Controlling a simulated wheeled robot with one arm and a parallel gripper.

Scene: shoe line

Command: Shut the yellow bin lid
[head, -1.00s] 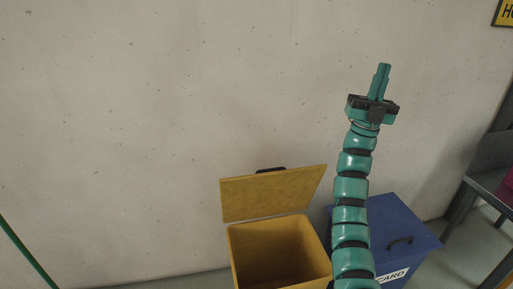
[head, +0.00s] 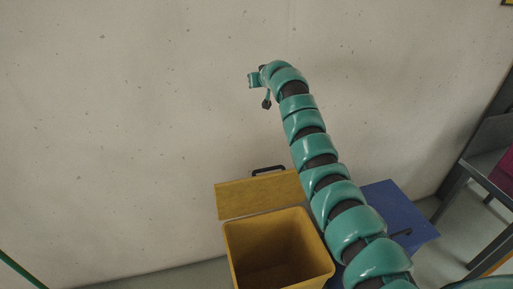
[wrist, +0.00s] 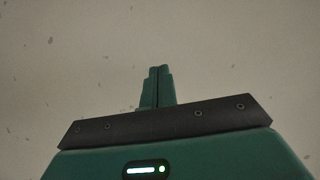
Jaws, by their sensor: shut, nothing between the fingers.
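The yellow bin (head: 236,250) stands open on the floor near the wall, and its dark inside shows. Its yellow lid (head: 245,197) stands up at the back of the bin, with a black handle (head: 268,170) at its top edge. My arm crosses in front of the lid's right end and hides it. The end of my arm with my gripper (wrist: 157,86) is high above the lid, apart from it. In the wrist view the two fingers are together, with nothing between them and only wall beyond.
A blue bin (head: 397,205) with a closed lid stands right of the yellow bin, partly behind my arm. A dark-legged table (head: 462,185) is at the right edge. The concrete wall (head: 120,120) is close behind. Floor left of the bin looks clear.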

